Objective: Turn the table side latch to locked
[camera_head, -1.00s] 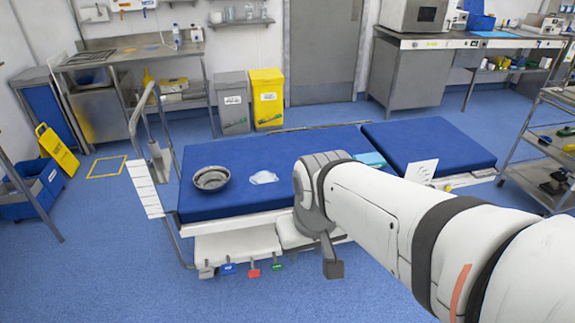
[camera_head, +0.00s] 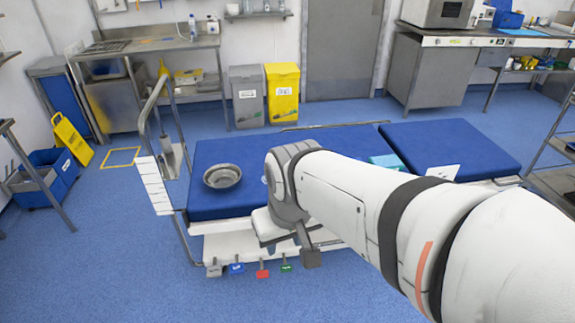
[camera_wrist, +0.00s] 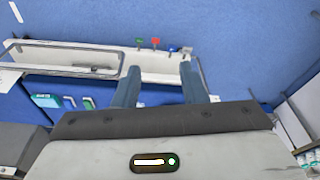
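The operating table (camera_head: 225,203) has blue pads and a white lower frame. Along its near lower edge hang a grey tag (camera_head: 214,270), a blue tag (camera_head: 236,268), a red tag (camera_head: 262,272) and a green tag (camera_head: 286,267). The red tag (camera_wrist: 155,41) and green tag (camera_wrist: 139,41) also show beyond my fingers in the wrist view. I cannot tell which part is the side latch or how it is turned. My gripper (camera_wrist: 160,78) is at the near side of the table; its two fingers are apart with nothing between them.
A metal bowl (camera_head: 222,176) stands on the left of the pad, and a teal item (camera_head: 388,161) lies near the pad gap. A white label or card (camera_head: 443,172) is on the right pad. A metal frame (camera_head: 168,155) stands at the table's left end. The floor in front is clear.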

